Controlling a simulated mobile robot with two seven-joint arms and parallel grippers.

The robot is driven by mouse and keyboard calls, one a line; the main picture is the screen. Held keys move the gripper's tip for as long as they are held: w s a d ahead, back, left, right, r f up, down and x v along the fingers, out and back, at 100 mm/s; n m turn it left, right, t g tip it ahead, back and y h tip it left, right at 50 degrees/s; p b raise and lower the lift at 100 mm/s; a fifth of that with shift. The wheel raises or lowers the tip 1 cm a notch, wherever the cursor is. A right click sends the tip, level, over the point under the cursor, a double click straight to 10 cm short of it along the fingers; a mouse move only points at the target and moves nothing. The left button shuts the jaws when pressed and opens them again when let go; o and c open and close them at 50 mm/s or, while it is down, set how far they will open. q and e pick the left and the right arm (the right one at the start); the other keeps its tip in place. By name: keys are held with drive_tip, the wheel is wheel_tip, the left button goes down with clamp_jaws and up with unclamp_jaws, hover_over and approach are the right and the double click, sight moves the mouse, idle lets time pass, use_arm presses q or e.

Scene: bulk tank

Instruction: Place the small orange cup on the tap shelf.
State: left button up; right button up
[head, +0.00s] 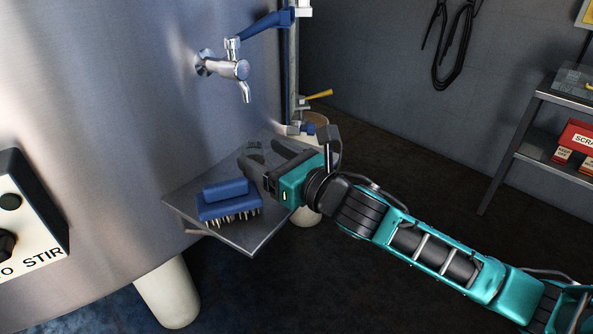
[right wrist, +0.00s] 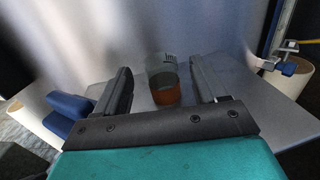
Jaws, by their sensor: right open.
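The small orange cup (right wrist: 165,94) stands upright on the tap shelf in the right wrist view, grey with dark marks above and orange below. In the head view only its grey upper part (head: 254,149) shows between my fingers. The tap shelf (head: 250,236) is a grey metal plate against the steel tank, below the tap (head: 228,69). My right gripper (head: 259,156) is open over the shelf, with one finger on each side of the cup. In the right wrist view a gap shows between the cup and each finger. My left gripper is not in view.
A blue brush (head: 228,199) lies bristles down on the shelf's front left part. A control box (head: 28,215) is at the left. A rack (head: 545,110) stands at the right.

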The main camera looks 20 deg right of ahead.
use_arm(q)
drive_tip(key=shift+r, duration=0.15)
use_arm(e)
drive_tip(key=v, duration=1)
drive_tip(key=shift+s, duration=0.15)
